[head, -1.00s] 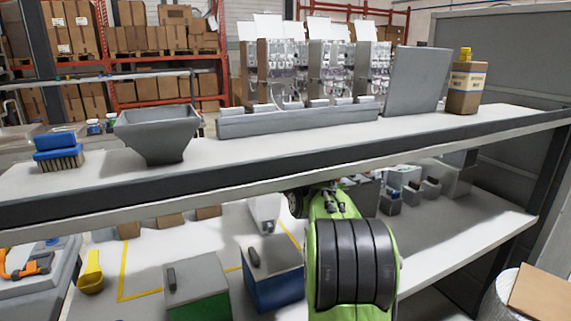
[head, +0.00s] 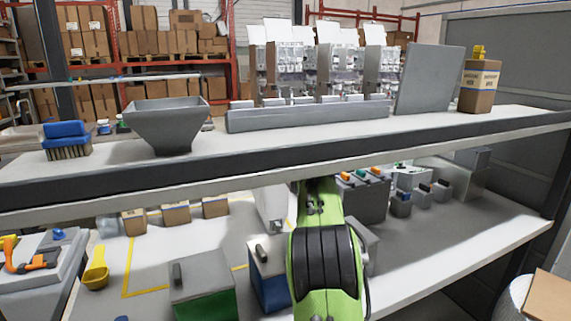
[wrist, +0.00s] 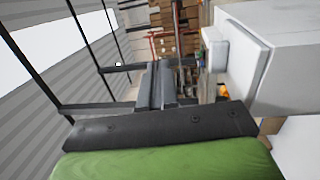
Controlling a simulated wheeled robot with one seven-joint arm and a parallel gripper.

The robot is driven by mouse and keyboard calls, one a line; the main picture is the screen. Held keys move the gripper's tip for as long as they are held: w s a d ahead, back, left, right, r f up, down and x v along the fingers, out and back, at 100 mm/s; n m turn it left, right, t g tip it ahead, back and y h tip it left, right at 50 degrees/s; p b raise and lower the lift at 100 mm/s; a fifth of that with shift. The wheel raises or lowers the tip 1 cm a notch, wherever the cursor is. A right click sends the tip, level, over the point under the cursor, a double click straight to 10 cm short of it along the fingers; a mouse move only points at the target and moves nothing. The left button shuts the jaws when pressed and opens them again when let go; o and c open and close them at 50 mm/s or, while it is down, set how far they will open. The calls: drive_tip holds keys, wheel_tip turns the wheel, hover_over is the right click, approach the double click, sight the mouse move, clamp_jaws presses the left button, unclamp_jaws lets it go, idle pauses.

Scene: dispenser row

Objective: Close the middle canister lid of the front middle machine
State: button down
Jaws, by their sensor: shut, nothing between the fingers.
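A row of dispenser machines with clear fronts (head: 292,70) stands beyond the upper shelf in the head view. White panels (head: 328,32) stick up from their tops and look like raised lids. The middle machine (head: 338,72) is small and distant; I cannot tell its separate canister lids apart. In the head view my green arm reaches under the upper shelf, which hides the gripper. In the wrist view my gripper (wrist: 157,88) shows as two grey fingers close together, shut and empty. It is far from the machines.
The upper shelf (head: 300,164) holds a grey hopper (head: 166,125), a brush (head: 67,141), a long grey trough (head: 305,116), a grey panel (head: 428,78) and a carton (head: 478,86). Grey bins (head: 365,197) stand below. A pale box (wrist: 280,75) is close in the wrist view.

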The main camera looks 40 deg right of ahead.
drive_tip(key=shift+w+d+f, duration=0.1)
drive_tip(key=shift+w+d, duration=0.05)
drive_tip(key=shift+w, duration=0.2)
drive_tip(key=shift+w, duration=0.1)
idle(0.5)
